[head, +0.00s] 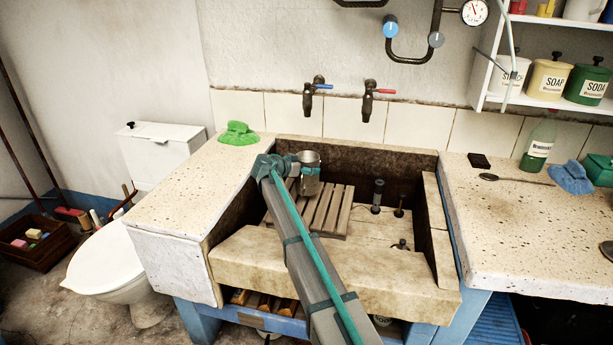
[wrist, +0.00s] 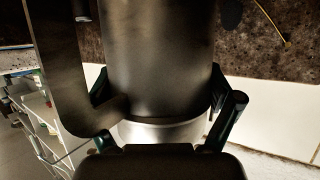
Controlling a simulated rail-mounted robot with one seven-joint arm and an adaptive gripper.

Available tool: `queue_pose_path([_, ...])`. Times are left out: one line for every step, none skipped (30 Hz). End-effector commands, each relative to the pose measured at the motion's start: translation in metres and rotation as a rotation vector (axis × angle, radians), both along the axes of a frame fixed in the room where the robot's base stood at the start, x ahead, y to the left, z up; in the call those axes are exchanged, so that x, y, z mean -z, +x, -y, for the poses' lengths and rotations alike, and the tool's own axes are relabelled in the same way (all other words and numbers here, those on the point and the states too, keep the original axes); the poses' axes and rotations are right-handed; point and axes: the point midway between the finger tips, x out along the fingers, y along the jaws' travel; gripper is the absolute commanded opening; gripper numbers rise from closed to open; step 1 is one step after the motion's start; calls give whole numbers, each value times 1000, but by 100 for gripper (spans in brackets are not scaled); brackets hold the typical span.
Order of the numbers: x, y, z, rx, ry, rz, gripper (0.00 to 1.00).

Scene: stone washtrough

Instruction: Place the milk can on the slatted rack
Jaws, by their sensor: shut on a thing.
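The metal milk can (head: 310,184) is upright at the back left of the stone trough. In the wrist view the can (wrist: 160,55) fills the upper middle, with a broad handle at its left. My gripper (head: 297,167) is shut on the can, with a dark finger on either side of it in the wrist view (wrist: 165,108). The slatted rack (head: 337,212) lies in the left part of the trough. The can is over or at the rack's back left part; I cannot tell whether its base touches the slats. My arm hides part of the rack.
The stone trough (head: 335,270) has high walls around the rack. Pegs or fittings (head: 377,195) stand right of the rack. Two taps (head: 368,100) jut from the wall above.

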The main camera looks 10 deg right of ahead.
Motion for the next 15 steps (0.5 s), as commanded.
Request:
queue_pose_path([3,4,0,0,-1,0,34])
queue_pose_path([6,7,0,0,-1,0,34])
queue_pose_path([11,8,0,0,-1,-1,34])
queue_pose_path([16,6,0,-1,-1,-1,34])
queue_pose_path([21,6,1,-1,-2,-2,34])
queue_pose_path([26,6,0,-1,-2,-2,34])
queue_pose_path([30,6,0,-1,-1,-1,34])
queue_pose_path([33,6,0,-1,-1,-1,34])
queue_pose_path([36,6,0,0,-1,-1,34])
queue_pose_path([37,6,0,0,-1,-1,34])
queue_pose_path([38,6,0,0,0,0,34])
queue_pose_path([38,6,0,0,0,0,34])
queue_pose_path([37,6,0,0,0,0,34])
queue_pose_path([37,6,0,0,0,0,34])
queue_pose_path([37,6,0,0,0,0,34])
